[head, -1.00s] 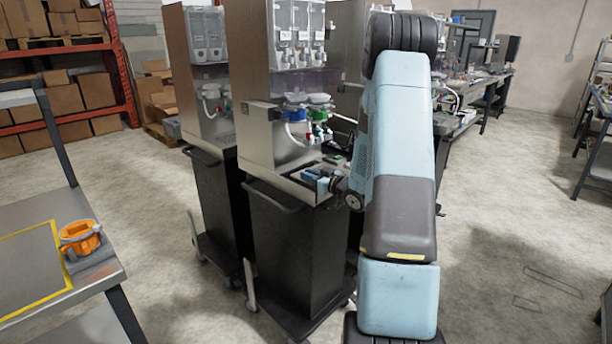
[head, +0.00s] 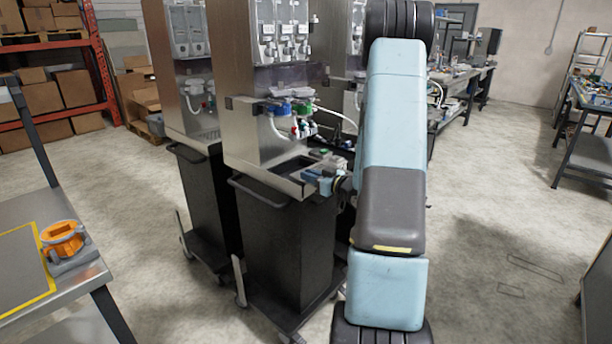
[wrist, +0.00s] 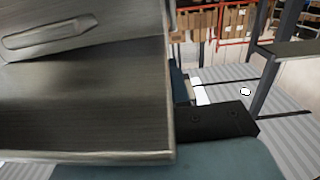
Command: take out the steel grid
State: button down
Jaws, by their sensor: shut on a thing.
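The middle dispenser (head: 242,120) is a steel cabinet on a black cart, with an open tray (head: 290,183) at its front that shows a dark recess. My gripper (head: 324,181), with blue fingers, is at the right front corner of this tray. It is shut on the steel grid, which is too small and partly hidden to make out in the head view. In the wrist view, a large brushed-steel piece (wrist: 85,105) with a long slot fills the left side; I cannot tell whether it is the grid or the dispenser. A dark gripper part (wrist: 215,120) is beside it.
A table (head: 85,278) with a yellow-outlined area holds an orange fixture (head: 62,240) at the left. Another dispenser (head: 185,75) stands close behind the middle one. Green and blue valves (head: 290,108) hang above the tray. Open concrete floor (head: 490,240) lies to the right.

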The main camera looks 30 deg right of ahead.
jog(key=shift+v, duration=4.25)
jog(key=shift+f, duration=0.2)
